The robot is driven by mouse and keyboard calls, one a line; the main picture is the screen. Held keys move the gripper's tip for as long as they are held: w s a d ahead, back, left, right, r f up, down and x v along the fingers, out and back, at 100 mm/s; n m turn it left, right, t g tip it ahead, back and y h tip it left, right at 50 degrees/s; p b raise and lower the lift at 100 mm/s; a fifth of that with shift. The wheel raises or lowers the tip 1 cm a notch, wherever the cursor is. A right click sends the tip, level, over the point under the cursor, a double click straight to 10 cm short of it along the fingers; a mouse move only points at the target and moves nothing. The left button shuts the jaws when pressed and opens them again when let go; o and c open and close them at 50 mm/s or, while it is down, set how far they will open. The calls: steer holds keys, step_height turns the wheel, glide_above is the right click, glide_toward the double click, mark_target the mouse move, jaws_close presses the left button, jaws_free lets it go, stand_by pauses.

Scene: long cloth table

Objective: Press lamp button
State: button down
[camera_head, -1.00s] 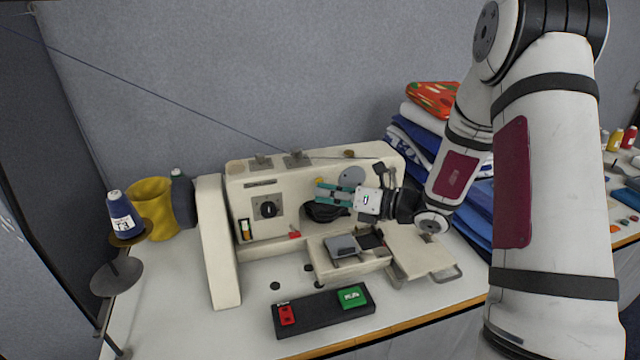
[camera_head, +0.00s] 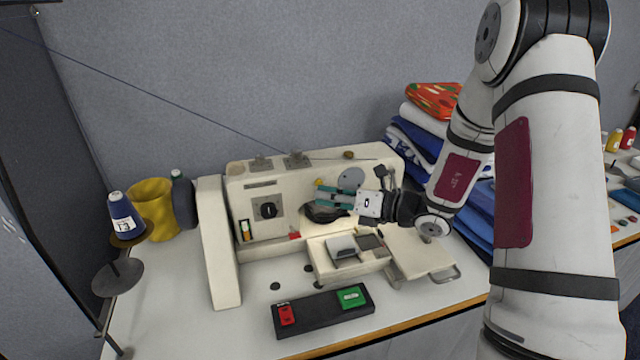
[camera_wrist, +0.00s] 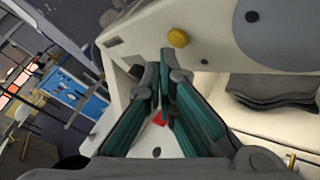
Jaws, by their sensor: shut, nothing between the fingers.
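A cream sewing machine (camera_head: 330,175) stands on the white table. Its face carries a dark rotary dial (camera_head: 267,208), a small panel with green and yellow parts (camera_head: 245,230), a red piece (camera_head: 294,236) and a yellow knob (camera_head: 319,182). No part is legibly marked as the lamp button. My gripper (camera_head: 318,197) is shut and empty, in front of the machine face, pointing left, its tips just below the yellow knob. In the wrist view, the teal fingers (camera_wrist: 165,62) lie together, with the yellow knob (camera_wrist: 178,38) just beyond the tips and the red piece (camera_wrist: 159,118) partly hidden between them.
A black box (camera_head: 318,318) with a red button (camera_head: 286,315) and a green button (camera_head: 351,297) lies in front. Folded cloth (camera_head: 415,135) is stacked right. Table is clear at front left.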

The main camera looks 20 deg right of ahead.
steer(key=shift+s, duration=0.1)
steer(key=s+p, duration=0.2)
steer(key=s, duration=0.3)
steer(key=shift+s, duration=0.4)
steer(key=s+a+r+n+g+h, duration=0.1)
steer(key=s+a+r+n+g, duration=0.45)
steer(key=s+n, duration=0.4)
steer(key=s+a+r+n+g, duration=0.55)
steer(key=s+n, duration=0.25)
steer(key=n, duration=0.2)
steer(key=s+d+r+n+t+h, duration=0.3)
steer(key=s+d+n+h, duration=0.7)
steer(key=n, duration=0.5)
steer(key=shift+s+d+r+t+h+p, duration=0.3)
steer(key=shift+s+d+r, duration=0.25)
steer(key=shift+r, duration=0.35)
